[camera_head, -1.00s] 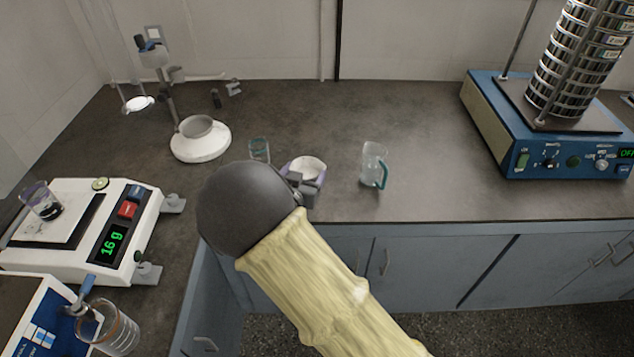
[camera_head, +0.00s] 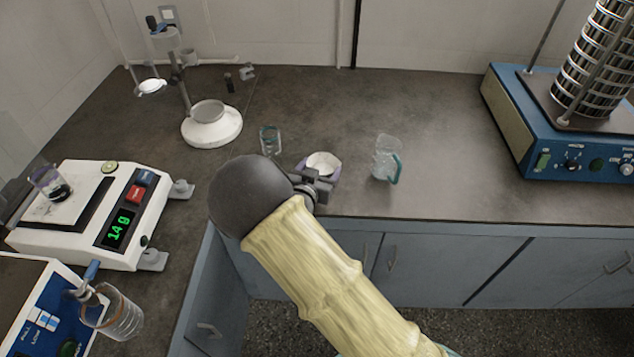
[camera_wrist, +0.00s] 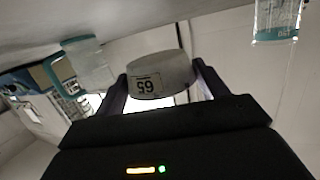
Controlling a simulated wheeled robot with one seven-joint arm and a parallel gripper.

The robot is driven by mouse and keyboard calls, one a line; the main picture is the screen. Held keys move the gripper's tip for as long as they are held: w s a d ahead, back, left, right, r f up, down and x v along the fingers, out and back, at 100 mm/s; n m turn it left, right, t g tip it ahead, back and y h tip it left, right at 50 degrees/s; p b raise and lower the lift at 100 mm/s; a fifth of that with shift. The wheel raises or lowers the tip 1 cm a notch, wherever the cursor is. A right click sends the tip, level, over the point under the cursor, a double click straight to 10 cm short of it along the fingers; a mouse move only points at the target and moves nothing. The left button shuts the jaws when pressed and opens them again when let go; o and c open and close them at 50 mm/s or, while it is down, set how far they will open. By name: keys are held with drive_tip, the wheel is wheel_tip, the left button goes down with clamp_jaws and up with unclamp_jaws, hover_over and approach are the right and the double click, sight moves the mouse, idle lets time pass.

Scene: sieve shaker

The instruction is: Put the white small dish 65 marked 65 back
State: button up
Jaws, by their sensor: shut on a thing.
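The white small dish (camera_head: 322,163) shows in the head view near the counter's front edge, at the end of my arm. In the wrist view the dish (camera_wrist: 160,72) carries the label 65, which appears upside down, and sits between the two dark fingers. My gripper (camera_head: 318,180) is shut on it; it also shows in the wrist view (camera_wrist: 160,85). I cannot tell whether the dish touches the counter.
A jug with a teal handle (camera_head: 387,158) stands right of the dish. A small glass (camera_head: 270,140) stands behind left. A scale (camera_head: 120,215) reading 14 g, a stand with a white base (camera_head: 212,130) and a sieve shaker (camera_head: 560,140) flank the counter (camera_head: 440,130).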

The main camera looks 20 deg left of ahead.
drive_tip(key=shift+s+a+f, duration=0.2)
drive_tip(key=shift+a+f, duration=0.2)
drive_tip(key=shift+f, duration=0.3)
drive_tip(key=shift+w, duration=0.1)
wheel_tip(320, 180, down, 4)
drive_tip(key=shift+w+a+r, duration=0.1)
drive_tip(key=shift+w, duration=0.05)
drive_tip(key=shift+s+a, duration=0.15)
drive_tip(key=shift+s, duration=0.15)
drive_tip(key=shift+w+d, duration=0.25)
drive_tip(key=shift+d, duration=0.2)
drive_tip(key=o, duration=1)
drive_tip(key=shift+s+a, duration=0.15)
